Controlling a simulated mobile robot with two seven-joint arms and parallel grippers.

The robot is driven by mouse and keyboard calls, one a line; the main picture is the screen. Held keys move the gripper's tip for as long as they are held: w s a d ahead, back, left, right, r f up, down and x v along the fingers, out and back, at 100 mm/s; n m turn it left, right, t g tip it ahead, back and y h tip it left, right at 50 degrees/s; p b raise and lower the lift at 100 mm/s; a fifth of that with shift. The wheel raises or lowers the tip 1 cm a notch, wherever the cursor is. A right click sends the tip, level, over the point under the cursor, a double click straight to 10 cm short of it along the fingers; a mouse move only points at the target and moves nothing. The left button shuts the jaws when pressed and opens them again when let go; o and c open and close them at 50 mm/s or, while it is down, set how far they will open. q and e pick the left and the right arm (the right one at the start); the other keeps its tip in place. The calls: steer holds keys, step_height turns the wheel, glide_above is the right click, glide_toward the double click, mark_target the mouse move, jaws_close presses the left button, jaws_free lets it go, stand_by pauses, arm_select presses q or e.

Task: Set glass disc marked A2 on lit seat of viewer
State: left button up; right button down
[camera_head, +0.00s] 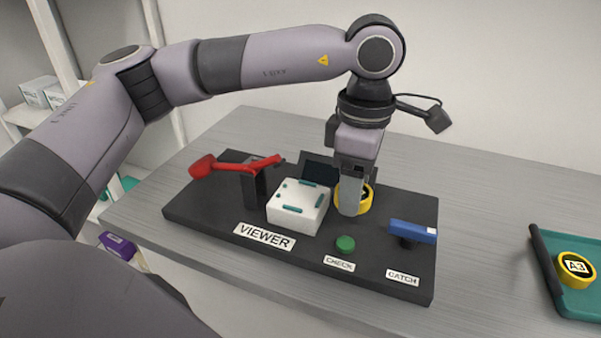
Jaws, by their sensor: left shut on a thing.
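The viewer is a dark base plate (200,208) labelled VIEWER. On it stands a white block (292,217) with teal strips on its top, which looks like the seat; I cannot tell whether it is lit. My left gripper (353,208) points down just right of the block, shut on a yellow-rimmed disc (366,199). The fingers hide much of this disc, and its mark cannot be read. The disc is apart from the block's top. My right gripper is not in view.
A red lever (232,166) stands left of the block and a dark panel (320,169) behind it. A green CHECK button (345,243) and blue CATCH lever (412,231) are in front right. A teal tray (581,303) holds disc A3 (576,268). Table between is clear.

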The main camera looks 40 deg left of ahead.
mark_target(300, 197)
arm_select(q)
steer(key=a, duration=0.2)
steer(key=s+a, duration=0.1)
steer(key=a, duration=0.2)
steer(key=shift+s+p, duration=0.1)
steer(key=shift+p, duration=0.25)
steer(key=a, duration=0.2)
steer(key=s+a, duration=0.1)
steer(key=shift+a+f+p, duration=0.2)
steer(key=shift+f+p, duration=0.2)
steer(key=shift+w+d+f, duration=0.1)
steer(key=shift+w+f, duration=0.05)
steer(key=shift+f, duration=0.2)
steer(key=shift+f, duration=0.15)
steer(key=o, duration=1.2)
steer(key=shift+c, duration=0.2)
